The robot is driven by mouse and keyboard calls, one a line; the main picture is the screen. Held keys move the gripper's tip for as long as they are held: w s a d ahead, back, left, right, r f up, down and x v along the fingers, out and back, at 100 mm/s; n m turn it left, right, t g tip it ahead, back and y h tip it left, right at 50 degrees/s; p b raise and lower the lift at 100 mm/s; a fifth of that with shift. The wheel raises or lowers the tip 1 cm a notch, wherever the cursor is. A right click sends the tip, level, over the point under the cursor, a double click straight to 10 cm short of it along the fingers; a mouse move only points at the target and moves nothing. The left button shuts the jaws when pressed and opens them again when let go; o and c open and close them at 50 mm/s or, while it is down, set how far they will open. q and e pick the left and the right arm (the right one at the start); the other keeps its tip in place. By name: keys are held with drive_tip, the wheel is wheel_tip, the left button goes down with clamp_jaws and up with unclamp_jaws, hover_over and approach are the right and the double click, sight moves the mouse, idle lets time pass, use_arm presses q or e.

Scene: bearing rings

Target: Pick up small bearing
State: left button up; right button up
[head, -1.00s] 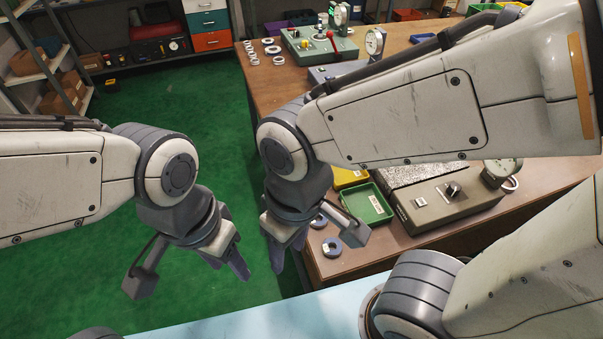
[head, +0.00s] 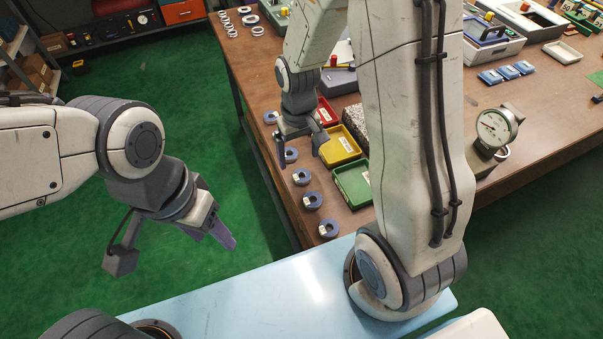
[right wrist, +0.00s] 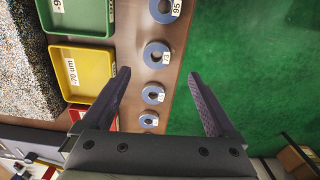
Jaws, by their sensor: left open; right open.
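Several blue-grey bearing rings with white labels lie in a row along the table's left edge. The smallest-looking ring (right wrist: 148,119) is lowest in the right wrist view; the far-end ring (head: 270,117) in the head view lies near the red tray. Larger-looking rings (right wrist: 157,54) follow towards the top of the wrist view. My right gripper (head: 300,150) is open and empty above the far part of the row; in the wrist view its fingers (right wrist: 162,85) are spread either side of the row, touching no ring. My left gripper (head: 226,238) is open and empty over the green floor.
Red (head: 326,112), yellow (head: 340,147) and green (head: 354,184) trays stand right of the rings. A dial gauge (head: 495,127) stands further right. White rings (head: 249,19) lie at the far left corner. Green floor lies left of the table edge.

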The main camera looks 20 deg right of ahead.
sight(302, 175)
drive_tip(key=f, duration=0.6)
drive_tip(key=shift+s+d+f, duration=0.1)
drive_tip(key=shift+s+d, duration=0.05)
drive_tip(key=shift+d, duration=0.2)
drive_tip(key=shift+f, duration=0.55)
clamp_jaws()
drive_tip(key=shift+r, duration=0.15)
